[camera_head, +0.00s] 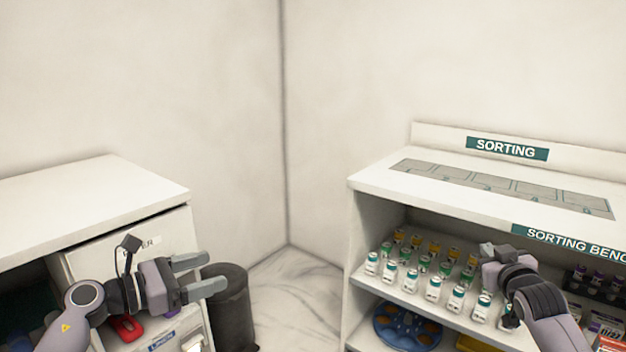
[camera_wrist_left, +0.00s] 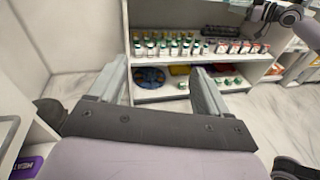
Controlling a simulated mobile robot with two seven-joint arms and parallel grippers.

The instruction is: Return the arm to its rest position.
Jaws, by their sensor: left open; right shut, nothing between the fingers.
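My left gripper (camera_head: 206,275) is at the lower left in the head view, in front of the white cabinet at left. Its two grey fingers are apart with nothing between them. In the left wrist view the open fingers of my left gripper (camera_wrist_left: 158,88) point toward the sorting shelf, which is some distance off. My right gripper (camera_head: 490,252) is at the lower right in the head view, in front of the shelf with vials. It is shut and holds nothing; its fingertips are small and partly hidden by its body.
The sorting bench (camera_head: 375,183) stands at right, with rows of vials (camera_head: 433,288) and a blue round rack (camera_head: 407,328) on its shelves. A white cabinet (camera_head: 90,195) is at left. A dark bin (camera_head: 232,310) stands behind my left gripper. Marble floor (camera_head: 295,295) is clear between them.

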